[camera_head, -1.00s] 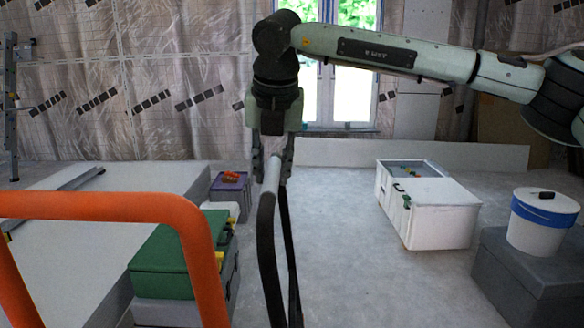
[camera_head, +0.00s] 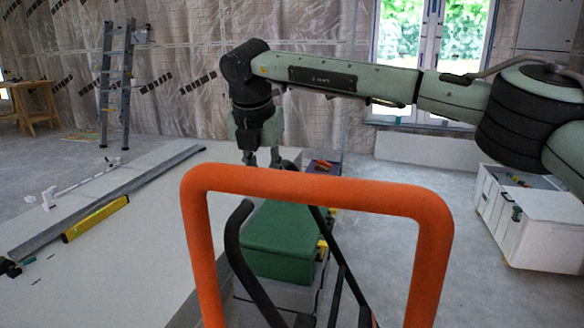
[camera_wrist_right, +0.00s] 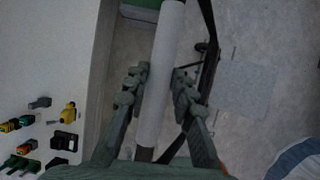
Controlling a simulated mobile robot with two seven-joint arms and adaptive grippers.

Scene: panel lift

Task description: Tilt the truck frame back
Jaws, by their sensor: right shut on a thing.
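The truck frame is an upright orange tube hoop (camera_head: 318,186) in the head view, with black bent bars (camera_head: 238,235) behind and below it. My right arm comes in from the right, and its gripper (camera_head: 262,158) points down just behind the hoop's top bar. The hoop partly hides the fingertips and what they hold. In the right wrist view, the jaws (camera_wrist_right: 158,90) are on either side of a pale grey grip tube (camera_wrist_right: 168,40), shut on it. My left gripper is not in view.
A green case (camera_head: 283,245) stands behind the black bars. A large pale panel (camera_head: 110,255) lies at the left with a yellow level (camera_head: 96,219) on it. A white crate (camera_head: 535,222) stands at the right, with open floor before it. A ladder (camera_head: 116,85) leans at the back.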

